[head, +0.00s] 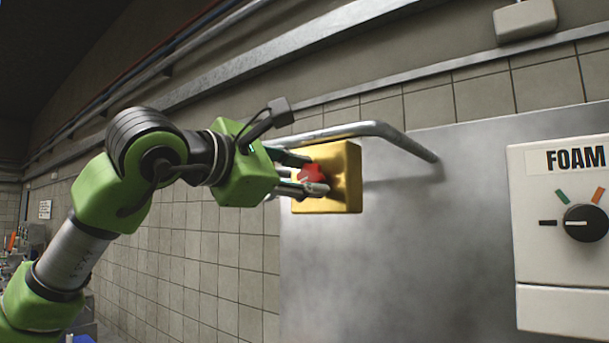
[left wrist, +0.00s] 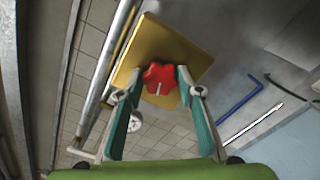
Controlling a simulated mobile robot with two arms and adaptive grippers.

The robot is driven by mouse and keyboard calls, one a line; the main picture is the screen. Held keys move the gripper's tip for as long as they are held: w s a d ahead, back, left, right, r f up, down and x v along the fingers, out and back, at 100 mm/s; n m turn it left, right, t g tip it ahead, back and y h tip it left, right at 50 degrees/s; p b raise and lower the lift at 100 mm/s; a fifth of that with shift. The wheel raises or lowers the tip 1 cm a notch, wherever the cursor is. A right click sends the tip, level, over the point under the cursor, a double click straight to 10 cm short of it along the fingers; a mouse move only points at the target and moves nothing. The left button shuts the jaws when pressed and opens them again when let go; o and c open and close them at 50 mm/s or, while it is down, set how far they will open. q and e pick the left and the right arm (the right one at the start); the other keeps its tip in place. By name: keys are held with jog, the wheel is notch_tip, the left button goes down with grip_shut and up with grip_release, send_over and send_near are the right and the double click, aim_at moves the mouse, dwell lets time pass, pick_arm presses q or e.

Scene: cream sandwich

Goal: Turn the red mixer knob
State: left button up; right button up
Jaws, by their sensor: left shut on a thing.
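The red knob (head: 312,172) is on the front of a gold-coloured box (head: 344,170), in front of a grey metal panel. It has a lobed rim and a pale line on its face, which shows in the left wrist view (left wrist: 159,75). My left gripper (head: 314,174) comes from the left and is shut on the red knob. In the left wrist view one teal finger lies on each side of the knob. The fingers partly hide the knob in the head view. My right gripper is not in view.
A bent metal pipe (head: 400,142) runs above and behind the box, close to my left gripper. A white FOAM panel (head: 545,240) with a black dial (head: 585,223) is at the right. A blue hex key (left wrist: 240,100) and a screwdriver (left wrist: 250,123) show in the left wrist view.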

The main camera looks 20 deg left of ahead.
pick_arm(q)
jog(key=shift+r, duration=0.1)
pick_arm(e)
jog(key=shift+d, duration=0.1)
pick_arm(q)
jog(key=o, duration=1.1)
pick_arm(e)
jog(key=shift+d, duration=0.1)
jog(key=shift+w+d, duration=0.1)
pick_arm(q)
jog(key=v, duration=1.2)
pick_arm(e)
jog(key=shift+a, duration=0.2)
